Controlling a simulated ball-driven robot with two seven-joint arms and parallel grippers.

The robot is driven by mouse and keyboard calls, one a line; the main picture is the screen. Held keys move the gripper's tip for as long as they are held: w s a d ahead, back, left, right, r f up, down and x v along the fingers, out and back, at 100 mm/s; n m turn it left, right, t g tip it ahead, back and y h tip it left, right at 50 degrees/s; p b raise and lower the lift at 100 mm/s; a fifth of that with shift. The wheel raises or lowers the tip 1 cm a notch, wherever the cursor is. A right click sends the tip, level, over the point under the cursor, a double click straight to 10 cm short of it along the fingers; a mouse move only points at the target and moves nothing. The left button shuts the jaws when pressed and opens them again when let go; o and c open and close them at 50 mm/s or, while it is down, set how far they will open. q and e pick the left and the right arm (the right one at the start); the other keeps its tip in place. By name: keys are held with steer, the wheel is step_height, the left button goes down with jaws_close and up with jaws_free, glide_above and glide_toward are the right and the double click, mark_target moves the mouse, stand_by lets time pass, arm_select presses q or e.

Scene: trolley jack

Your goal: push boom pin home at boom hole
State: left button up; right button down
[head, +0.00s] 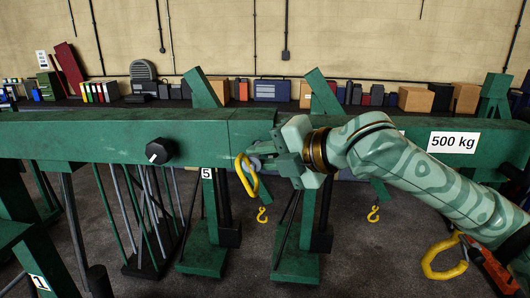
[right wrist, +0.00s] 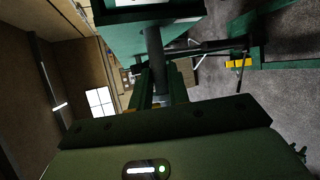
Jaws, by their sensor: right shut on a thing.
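The green boom (head: 90,140) runs across the head view. My right gripper (head: 272,158) is in front of the boom's middle, near the joint between two beam sections. It is shut on the boom pin (head: 256,163), a grey piece with a yellow ring (head: 246,178) hanging at its left end. In the right wrist view a dark cylinder (right wrist: 155,55), perhaps the pin, stands between the fingers and reaches the green beam (right wrist: 125,32). The boom hole is hidden, and I cannot tell how deep the pin sits. My left gripper is out of view.
A black knob (head: 158,151) sticks out of the boom on the left. A "500 kg" label (head: 454,142) is on the right section. Yellow hooks (head: 262,215) hang below. A bench with binders and boxes (head: 428,98) stands behind. Rods and green stands fill the space below left.

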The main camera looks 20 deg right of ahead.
mark_target(253, 168)
steer(key=shift+s+a, duration=0.25)
steer(key=shift+s, duration=0.4)
steer(key=shift+s+a, duration=0.3)
steer(key=shift+s, duration=0.35)
steer(key=shift+s+a, duration=0.25)
steer(key=shift+s, duration=0.4)
steer(key=w+d, duration=0.3)
steer(key=w, duration=0.4)
steer(key=shift+w, duration=0.2)
stand_by(2.8)
steer(key=c, duration=1.3)
jaws_free()
steer(key=shift+o, duration=0.2)
steer(key=shift+d, duration=0.1)
steer(key=b+v, duration=0.3)
steer(key=v, duration=1.3)
steer(key=shift+s+d, duration=0.1)
steer(key=shift+s, duration=0.05)
